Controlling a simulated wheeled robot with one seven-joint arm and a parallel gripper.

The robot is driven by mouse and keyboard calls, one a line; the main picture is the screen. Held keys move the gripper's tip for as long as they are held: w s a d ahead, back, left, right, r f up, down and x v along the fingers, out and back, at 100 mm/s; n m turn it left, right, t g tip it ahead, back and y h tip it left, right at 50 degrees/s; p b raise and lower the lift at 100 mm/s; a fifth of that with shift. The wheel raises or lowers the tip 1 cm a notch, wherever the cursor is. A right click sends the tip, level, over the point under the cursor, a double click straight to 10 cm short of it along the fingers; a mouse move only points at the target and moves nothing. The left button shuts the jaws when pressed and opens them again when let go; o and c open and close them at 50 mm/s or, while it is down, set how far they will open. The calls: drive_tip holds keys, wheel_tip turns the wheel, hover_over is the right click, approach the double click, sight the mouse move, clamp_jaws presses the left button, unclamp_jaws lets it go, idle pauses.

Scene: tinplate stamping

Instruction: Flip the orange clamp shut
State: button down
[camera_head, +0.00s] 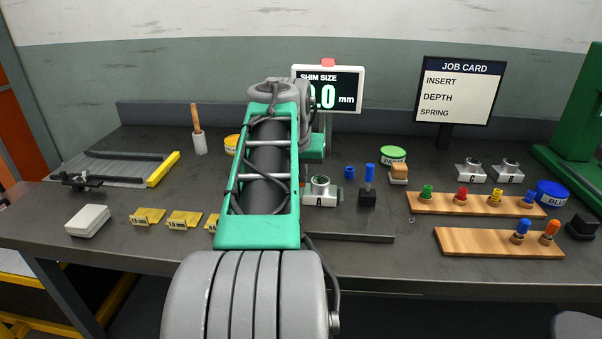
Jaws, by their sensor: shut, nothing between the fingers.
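I cannot make out an orange clamp in the head view; it may be hidden behind my arm, which fills the middle of the picture. My arm reaches forward over the bench and bends down at its far end. My gripper's fingers are hidden behind my own arm links. A grey block marked A (321,197) with a round metal socket on top stands just right of my arm, partly covered by it.
Wooden racks (460,243) with coloured pegs, a job card (458,90) and a green machine (575,150) are at right. A shim display (350,77) stands behind. Yellow tags (147,216) and a tray (105,168) lie left.

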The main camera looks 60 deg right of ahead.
drive_tip(key=s+a+r+p, duration=0.2)
drive_tip(key=s+r+p, duration=0.1)
drive_tip(key=s+r, duration=0.5)
drive_tip(key=shift+a+r, duration=0.25)
drive_tip(key=shift+r, duration=0.3)
